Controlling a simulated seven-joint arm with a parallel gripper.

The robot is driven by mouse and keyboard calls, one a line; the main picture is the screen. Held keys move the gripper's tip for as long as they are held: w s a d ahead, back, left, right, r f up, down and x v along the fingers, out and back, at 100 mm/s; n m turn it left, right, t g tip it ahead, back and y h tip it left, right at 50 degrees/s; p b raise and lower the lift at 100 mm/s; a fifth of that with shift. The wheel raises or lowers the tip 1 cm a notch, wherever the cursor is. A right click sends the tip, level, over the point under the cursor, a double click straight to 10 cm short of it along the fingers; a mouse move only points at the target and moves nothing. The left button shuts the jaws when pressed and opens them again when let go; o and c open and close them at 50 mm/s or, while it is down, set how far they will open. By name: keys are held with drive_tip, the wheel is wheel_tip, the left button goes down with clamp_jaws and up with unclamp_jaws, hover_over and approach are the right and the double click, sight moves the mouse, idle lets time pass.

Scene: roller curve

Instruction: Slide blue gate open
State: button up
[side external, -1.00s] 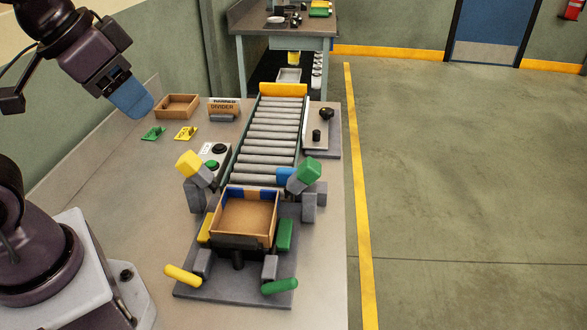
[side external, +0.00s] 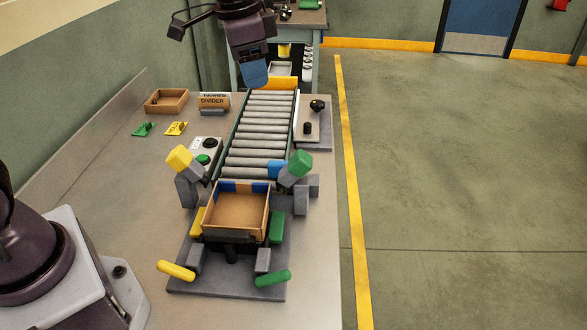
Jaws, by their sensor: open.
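A small blue block (side external: 274,169) sits at the lower right end of the roller conveyor (side external: 265,125), beside the green-topped grey post (side external: 298,165). It is the likeliest blue gate, but its form is partly hidden by the post. A blue strip (side external: 228,187) also shows on the far inner wall of the open brown box (side external: 236,212) just below the rollers. My gripper (side external: 255,74), with blue fingers, points down above the far end of the conveyor, well away from the blue block. It is open, and nothing shows in it.
A yellow-topped post (side external: 181,160) stands left of the rollers. Yellow (side external: 176,271) and green (side external: 273,278) handles lie in front of the box. A side panel with black knobs (side external: 312,125) stands right.

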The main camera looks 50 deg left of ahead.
drive_tip(key=w+a+f+m+g, duration=0.1)
drive_tip(key=w+f+m, duration=0.1)
drive_tip(key=w+f, duration=0.4)
drive_tip(key=w+f+m+g, duration=0.1)
drive_tip(key=w+f, duration=0.3)
drive_tip(key=f, duration=0.4)
wheel_tip(320, 180, down, 14)
drive_tip(key=shift+s+r, duration=0.15)
drive_tip(key=shift+r, duration=0.1)
clamp_jaws()
